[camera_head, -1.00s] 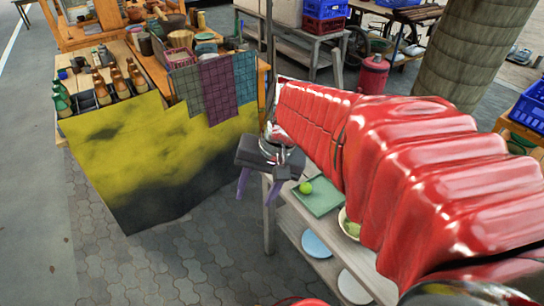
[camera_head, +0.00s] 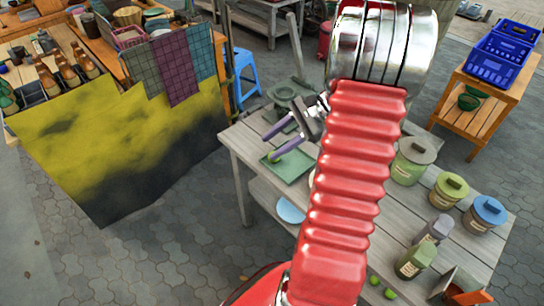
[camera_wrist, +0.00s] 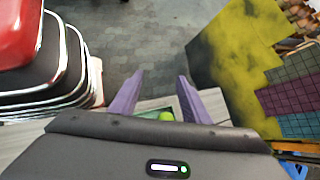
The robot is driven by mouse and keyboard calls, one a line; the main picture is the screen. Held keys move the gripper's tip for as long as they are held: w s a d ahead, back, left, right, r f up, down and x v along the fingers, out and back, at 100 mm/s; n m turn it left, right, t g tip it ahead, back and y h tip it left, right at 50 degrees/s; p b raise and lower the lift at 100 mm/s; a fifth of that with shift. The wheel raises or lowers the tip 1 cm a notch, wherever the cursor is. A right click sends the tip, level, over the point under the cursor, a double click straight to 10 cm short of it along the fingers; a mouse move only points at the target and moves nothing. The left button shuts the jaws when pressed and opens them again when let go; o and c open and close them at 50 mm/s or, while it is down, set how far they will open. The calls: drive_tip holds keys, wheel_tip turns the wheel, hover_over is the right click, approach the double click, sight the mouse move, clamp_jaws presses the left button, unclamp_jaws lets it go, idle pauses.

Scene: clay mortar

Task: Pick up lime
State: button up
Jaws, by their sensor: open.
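A green lime (camera_head: 275,158) lies on a green square tray (camera_head: 290,173) near the left end of the grey wooden table (camera_head: 237,150). My gripper (camera_head: 270,144) is open and empty, with its two purple fingers over the tray. In the head view one fingertip is close to the lime and partly overlaps it; I cannot tell if they touch. In the wrist view the lime (camera_wrist: 166,116) shows low between the bases of the fingers (camera_wrist: 160,77), partly hidden by the gripper body.
A dark greyish-green mortar-like vessel (camera_head: 281,94) stands behind the tray. Lidded jars (camera_head: 408,168) and smaller containers (camera_head: 415,262) stand on the table's right part. Small green round fruits (camera_head: 374,281) lie at its front. A yellow-draped stall (camera_head: 130,140) is left.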

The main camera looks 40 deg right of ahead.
drive_tip(key=s+d+f+m+t, duration=0.1)
drive_tip(key=d+f+m+t, duration=0.1)
drive_tip(key=d+f, duration=0.1)
drive_tip(key=s+d+f+m+t, duration=0.2)
drive_tip(key=d+f+m, duration=0.1)
drive_tip(key=d, duration=0.3)
drive_tip(key=s+d+f+m+t, duration=0.1)
drive_tip(key=s+d+f+m, duration=0.1)
drive_tip(key=d, duration=0.3)
drive_tip(key=shift+d+f+m+t, duration=0.1)
drive_tip(key=shift+f+m+t, duration=0.3)
drive_tip(key=shift+m, duration=0.1)
drive_tip(key=shift+x, duration=4.3)
drive_tip(key=shift+x, duration=2.6)
drive_tip(key=shift+s+f, duration=0.1)
drive_tip(key=shift+s, duration=0.1)
drive_tip(key=c, duration=0.8)
